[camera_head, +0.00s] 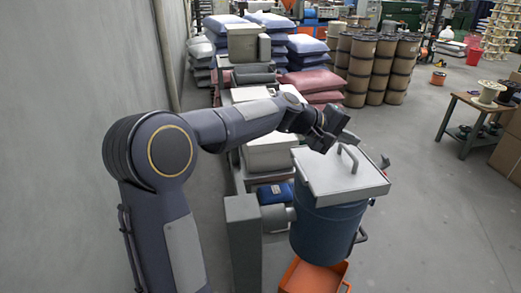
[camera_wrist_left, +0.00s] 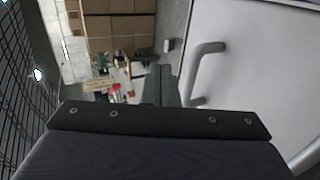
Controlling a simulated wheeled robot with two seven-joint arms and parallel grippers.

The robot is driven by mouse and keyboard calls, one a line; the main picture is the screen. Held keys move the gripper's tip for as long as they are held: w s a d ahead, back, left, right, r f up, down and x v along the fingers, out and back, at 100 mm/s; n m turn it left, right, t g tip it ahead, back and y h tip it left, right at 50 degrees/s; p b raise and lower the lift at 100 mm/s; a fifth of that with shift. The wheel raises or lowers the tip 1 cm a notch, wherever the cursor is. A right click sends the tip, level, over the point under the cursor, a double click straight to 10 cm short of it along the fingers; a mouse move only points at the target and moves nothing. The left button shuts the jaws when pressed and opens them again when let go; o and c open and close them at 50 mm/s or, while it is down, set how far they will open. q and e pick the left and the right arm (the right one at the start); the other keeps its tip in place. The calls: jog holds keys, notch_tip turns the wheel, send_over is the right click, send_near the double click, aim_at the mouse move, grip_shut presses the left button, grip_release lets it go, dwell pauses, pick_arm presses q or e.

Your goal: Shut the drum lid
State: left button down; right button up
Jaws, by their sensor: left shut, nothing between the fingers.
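The blue drum (camera_head: 327,232) stands at centre right in the head view. Its pale grey square lid (camera_head: 345,185) lies over the drum's top and looks shut or nearly so; I cannot tell whether a small gap is left. A bent bar handle (camera_head: 348,158) rises from the lid. My left gripper (camera_head: 328,138) is shut and empty at the lid's far left edge, close to the handle; contact is unclear. In the left wrist view the lid (camera_wrist_left: 262,85) fills the right side, with its handle (camera_wrist_left: 206,65) right of my left gripper (camera_wrist_left: 160,92). My right gripper is not in view.
An orange bin (camera_head: 313,278) sits below the drum. A grey machine with a blue motor (camera_head: 274,192) stands left of it. Stacked sacks (camera_head: 313,72) and brown drums (camera_head: 372,70) are behind.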

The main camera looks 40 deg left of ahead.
pick_arm(q)
jog(key=shift+w+d+f+b, duration=0.25)
jog(key=shift+w+f, duration=0.1)
jog(key=shift+f, duration=0.25)
jog(key=shift+w+d+f+b, duration=0.15)
jog(key=shift+w+d+f, duration=0.15)
jog(key=shift+f, duration=0.3)
